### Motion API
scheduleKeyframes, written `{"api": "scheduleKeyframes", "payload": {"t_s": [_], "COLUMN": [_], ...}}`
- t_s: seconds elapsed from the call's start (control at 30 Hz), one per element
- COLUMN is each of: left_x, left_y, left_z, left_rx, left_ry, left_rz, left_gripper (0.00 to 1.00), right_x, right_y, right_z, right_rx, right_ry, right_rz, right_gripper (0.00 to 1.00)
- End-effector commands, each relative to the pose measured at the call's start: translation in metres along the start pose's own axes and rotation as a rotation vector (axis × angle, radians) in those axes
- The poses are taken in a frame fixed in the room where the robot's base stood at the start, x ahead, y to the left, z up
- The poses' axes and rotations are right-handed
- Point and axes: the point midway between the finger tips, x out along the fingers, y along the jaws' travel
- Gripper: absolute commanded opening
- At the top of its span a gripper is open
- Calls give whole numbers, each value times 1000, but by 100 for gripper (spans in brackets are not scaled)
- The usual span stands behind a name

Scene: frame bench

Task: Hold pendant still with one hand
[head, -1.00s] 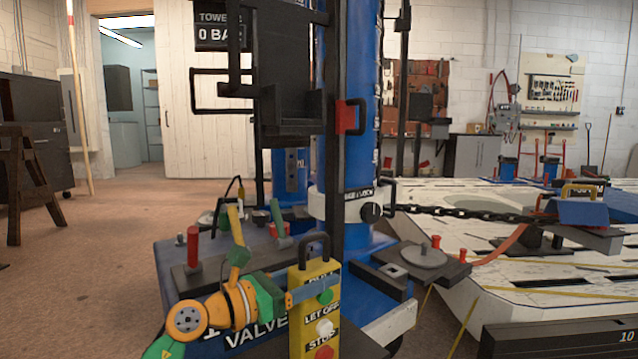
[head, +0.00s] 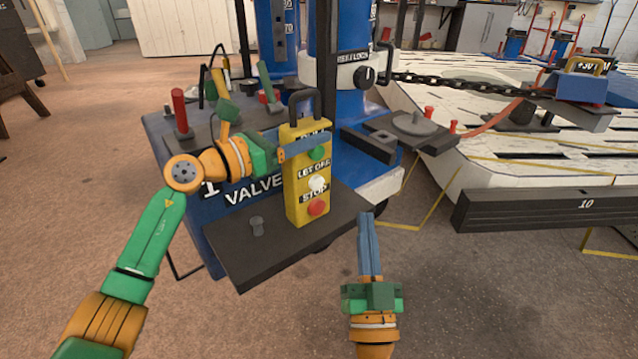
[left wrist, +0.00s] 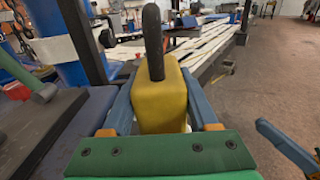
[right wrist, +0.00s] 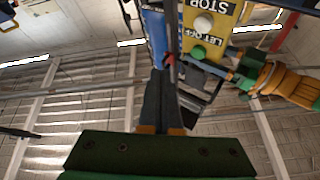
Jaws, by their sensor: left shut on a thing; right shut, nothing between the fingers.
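The pendant is a yellow box (head: 293,200) with a black loop handle on top and green, white and red buttons on its front. It stands upright above a dark shelf; I cannot tell whether it touches it. My left gripper (head: 303,144) is shut on the pendant's upper part. In the left wrist view its blue fingers (left wrist: 163,100) lie on both sides of the yellow box. My right gripper (head: 367,218) is shut and empty, pointing up, to the lower right of the pendant and apart from it. The right wrist view shows the pendant (right wrist: 222,15) at the top, with its buttons.
The dark shelf (head: 245,268) juts from the blue base (head: 215,215) marked VALVE. A blue column (head: 345,60) stands behind the pendant. A chain (head: 455,84) runs right to a clamp on the white platform (head: 480,160). A dark beam (head: 540,212) lies at right.

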Motion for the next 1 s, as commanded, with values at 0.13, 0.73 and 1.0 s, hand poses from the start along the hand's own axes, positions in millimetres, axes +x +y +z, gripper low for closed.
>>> {"api": "scheduleKeyframes", "payload": {"t_s": [0.13, 0.73, 1.0], "left_x": [0, 0, 0], "left_y": [0, 0, 0], "left_z": [1, 1, 1], "left_rx": [0, 0, 0], "left_ry": [-3, -3, -3], "left_rz": [0, 0, 0], "left_gripper": [0, 0, 0], "right_x": [0, 41, 59], "right_y": [1, -29, -42], "right_z": [0, 28, 42], "right_rx": [-1, -1, 0], "right_ry": [1, 2, 2], "right_rz": [4, 1, 2], "right_gripper": [0, 0, 0]}}
